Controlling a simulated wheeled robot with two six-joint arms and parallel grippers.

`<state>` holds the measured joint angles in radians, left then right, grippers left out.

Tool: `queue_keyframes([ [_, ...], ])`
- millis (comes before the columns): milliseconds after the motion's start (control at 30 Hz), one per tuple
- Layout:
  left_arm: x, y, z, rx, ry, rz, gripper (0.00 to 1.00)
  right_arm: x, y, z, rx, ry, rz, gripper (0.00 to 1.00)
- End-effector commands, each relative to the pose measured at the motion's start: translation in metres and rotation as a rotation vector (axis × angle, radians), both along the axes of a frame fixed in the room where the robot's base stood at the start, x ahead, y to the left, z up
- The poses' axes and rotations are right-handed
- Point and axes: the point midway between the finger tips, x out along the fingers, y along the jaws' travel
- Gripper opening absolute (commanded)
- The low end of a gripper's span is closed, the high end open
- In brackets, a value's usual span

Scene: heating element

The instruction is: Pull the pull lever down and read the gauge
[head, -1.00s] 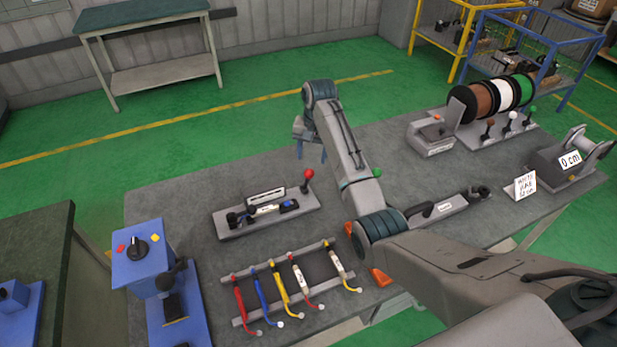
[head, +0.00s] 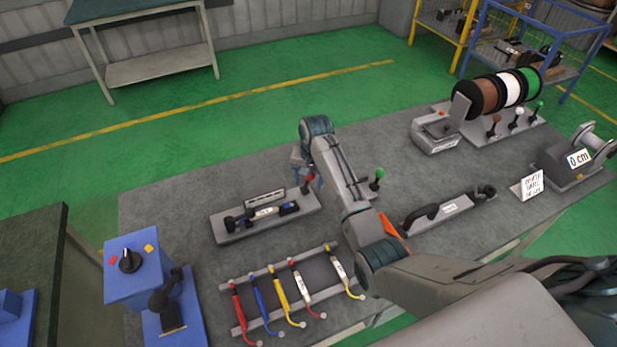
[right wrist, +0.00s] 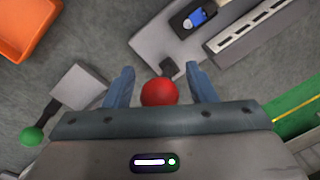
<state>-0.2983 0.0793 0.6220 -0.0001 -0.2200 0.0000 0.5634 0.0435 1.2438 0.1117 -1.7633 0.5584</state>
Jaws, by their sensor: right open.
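The pull lever's red knob (head: 309,178) stands at the right end of a grey tester (head: 232,236) on the table, partly covered by my right gripper (head: 312,176). In the right wrist view, the red knob (right wrist: 159,92) sits between the two blue fingers of my right gripper (right wrist: 160,82). The fingers are open, with a gap on each side of the knob. The tester carries a long slotted panel (head: 264,199), and a small blue display (right wrist: 195,18) shows in the right wrist view. I cannot read a gauge value. My left gripper is out of view.
A green-knobbed lever (head: 377,174) stands just right of my right arm. A rack of coloured cables (head: 320,250) lies in front of the tester. A blue switch box (head: 133,270) is at the left, and wire spools (head: 510,90) stand at the back right. An orange tray (right wrist: 25,25) is near.

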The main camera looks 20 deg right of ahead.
Motion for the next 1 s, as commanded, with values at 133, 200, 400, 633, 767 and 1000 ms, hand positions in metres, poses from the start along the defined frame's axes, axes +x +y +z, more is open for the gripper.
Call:
queue_keyframes([
  [133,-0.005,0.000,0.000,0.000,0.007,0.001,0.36,0.000,0.000,0.000,0.000,0.000,0.000,0.45],
  [200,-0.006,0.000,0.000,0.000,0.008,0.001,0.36,0.000,0.000,0.000,0.000,0.000,0.000,0.31],
  [400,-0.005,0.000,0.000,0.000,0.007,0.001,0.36,0.000,0.000,0.000,-0.001,-0.001,0.000,0.00],
  [633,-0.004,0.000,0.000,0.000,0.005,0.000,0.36,-0.002,0.000,-0.001,-0.001,-0.018,0.000,0.00],
  [767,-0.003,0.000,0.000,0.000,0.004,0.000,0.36,-0.007,-0.001,-0.004,0.001,-0.064,-0.001,0.00],
  [1000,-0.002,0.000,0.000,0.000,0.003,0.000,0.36,-0.022,-0.002,-0.013,0.005,-0.222,-0.001,0.00],
])
